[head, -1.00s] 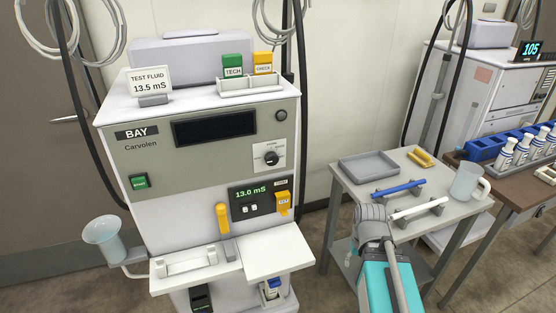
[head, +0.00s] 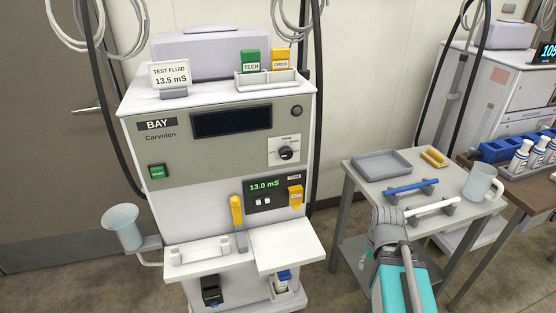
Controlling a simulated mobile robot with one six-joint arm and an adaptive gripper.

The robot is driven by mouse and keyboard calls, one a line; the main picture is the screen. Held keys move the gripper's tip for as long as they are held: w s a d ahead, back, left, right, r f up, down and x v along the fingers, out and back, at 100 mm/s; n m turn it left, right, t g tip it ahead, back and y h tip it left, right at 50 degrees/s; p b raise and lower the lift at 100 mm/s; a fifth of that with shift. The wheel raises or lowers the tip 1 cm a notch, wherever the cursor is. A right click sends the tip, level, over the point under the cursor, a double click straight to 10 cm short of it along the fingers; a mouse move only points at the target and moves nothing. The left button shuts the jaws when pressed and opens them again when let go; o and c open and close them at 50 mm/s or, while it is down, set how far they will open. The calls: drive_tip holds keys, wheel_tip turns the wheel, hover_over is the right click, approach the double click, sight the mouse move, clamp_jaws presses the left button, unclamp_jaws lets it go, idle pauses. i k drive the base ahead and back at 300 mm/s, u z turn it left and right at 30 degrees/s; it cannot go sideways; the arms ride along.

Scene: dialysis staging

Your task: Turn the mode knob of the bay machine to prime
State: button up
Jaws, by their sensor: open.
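The bay machine (head: 150,113) stands left of centre, with a "BAY Carvolen" label on its grey front panel. Its mode knob (head: 286,153) is a small black dial on a white plate at the right of that panel, below a round dark button. The lettering round the knob is too small to read, and I cannot tell which mark it points to. My arm, teal and grey, shows at the lower right, in front of the side table and well apart from the knob. My gripper's fingers do not show.
A white shelf (head: 287,246) and a yellow-handled lever (head: 236,212) jut below the panel. A clear cup (head: 122,228) sticks out at left. The side table at right holds a grey tray (head: 381,164), blue and white bars and a jug (head: 481,183). The space before the panel looks clear.

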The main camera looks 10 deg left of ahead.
sight(286, 153)
drive_tip(key=k, duration=1.8)
drive_tip(key=u, duration=0.85)
drive_tip(key=i, duration=1)
